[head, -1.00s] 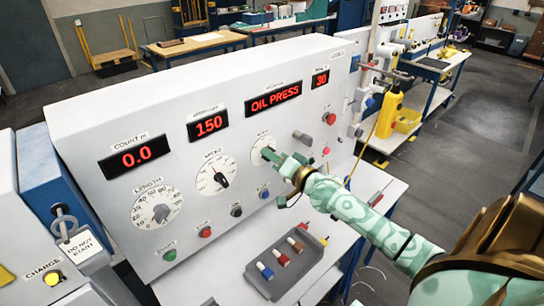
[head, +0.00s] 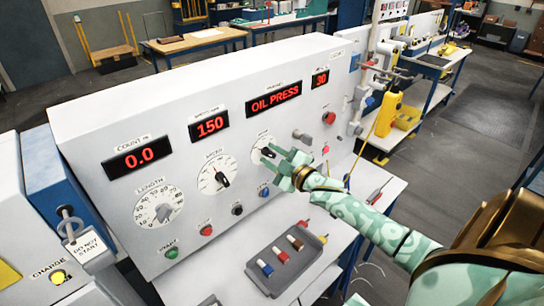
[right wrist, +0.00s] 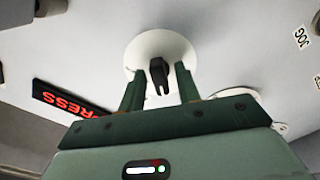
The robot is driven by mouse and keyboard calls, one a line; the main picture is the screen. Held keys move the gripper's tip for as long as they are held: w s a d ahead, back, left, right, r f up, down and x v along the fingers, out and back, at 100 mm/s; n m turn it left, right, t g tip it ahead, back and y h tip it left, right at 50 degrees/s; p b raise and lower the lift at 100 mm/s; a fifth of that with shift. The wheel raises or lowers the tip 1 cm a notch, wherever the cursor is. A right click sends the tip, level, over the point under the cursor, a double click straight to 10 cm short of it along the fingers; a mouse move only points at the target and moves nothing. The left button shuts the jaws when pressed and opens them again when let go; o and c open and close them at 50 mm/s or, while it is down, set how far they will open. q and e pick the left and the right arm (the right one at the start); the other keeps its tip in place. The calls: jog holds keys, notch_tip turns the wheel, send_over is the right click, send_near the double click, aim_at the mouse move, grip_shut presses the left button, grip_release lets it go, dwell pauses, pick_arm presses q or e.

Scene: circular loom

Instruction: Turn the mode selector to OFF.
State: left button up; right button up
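The mode selector (head: 267,153) is a dark knob on a round white dial on the sloping front of the grey-white console (head: 330,90), below the red OIL PRESS display (head: 274,98). My right gripper (head: 283,158) is just in front of it, to its right in the head view. In the right wrist view the knob (right wrist: 158,75) shows between and beyond the two green fingers (right wrist: 160,88), which are apart with gaps on both sides. The gripper is open and empty. The dial's position marks are too small to read. My left gripper is not in view.
Length (head: 158,208) and speed (head: 218,174) dials are left of the selector. Several push buttons run below them, including a red one (head: 206,230). A grey lever (head: 301,136) and red button (head: 329,118) are to the right. A grey tray (head: 293,281) sits on the shelf below.

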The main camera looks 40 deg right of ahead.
jog(key=shift+s, duration=0.25)
jog(key=s+p, duration=0.3)
jog(key=s, duration=0.3)
jog(key=shift+s+d, duration=0.25)
jog(key=shift+d, duration=0.05)
